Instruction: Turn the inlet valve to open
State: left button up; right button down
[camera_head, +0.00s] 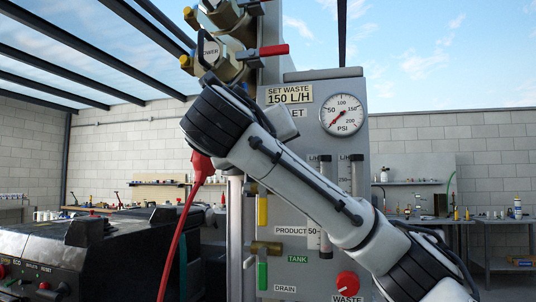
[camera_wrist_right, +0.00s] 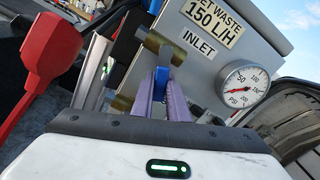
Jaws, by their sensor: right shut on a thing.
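The inlet valve has a brass body (camera_wrist_right: 155,41) beside the INLET label (camera_wrist_right: 198,43) in the right wrist view. Its blue handle (camera_wrist_right: 162,76) shows between the purple fingers of my right gripper (camera_wrist_right: 168,88), which is shut on it. In the head view my right arm comes in from the right and covers the inlet valve and the gripper. The INLET label (camera_head: 298,113) is partly hidden there. The pressure gauge (camera_head: 342,115) on the grey panel has its needle at the low end; the gauge (camera_wrist_right: 244,84) also shows in the wrist view. My left gripper is not in view.
A red connector (camera_head: 202,167) with a red hose (camera_head: 178,248) hangs left of the panel; the connector (camera_wrist_right: 48,58) is close in the wrist view. A red-handled valve (camera_head: 273,50) sits above. Yellow (camera_head: 262,210) and green (camera_head: 262,275) handles and a red knob (camera_head: 347,283) are lower.

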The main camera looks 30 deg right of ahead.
jog(key=shift+s+d+r+n, duration=0.15)
jog(key=shift+s+n, duration=0.05)
jog(key=shift+n, duration=0.35)
jog(key=shift+s+d+r+n, duration=0.1)
jog(key=shift+s+r+n, duration=0.05)
jog(key=shift+n, duration=0.4)
jog(key=c, duration=1.7)
grip_release()
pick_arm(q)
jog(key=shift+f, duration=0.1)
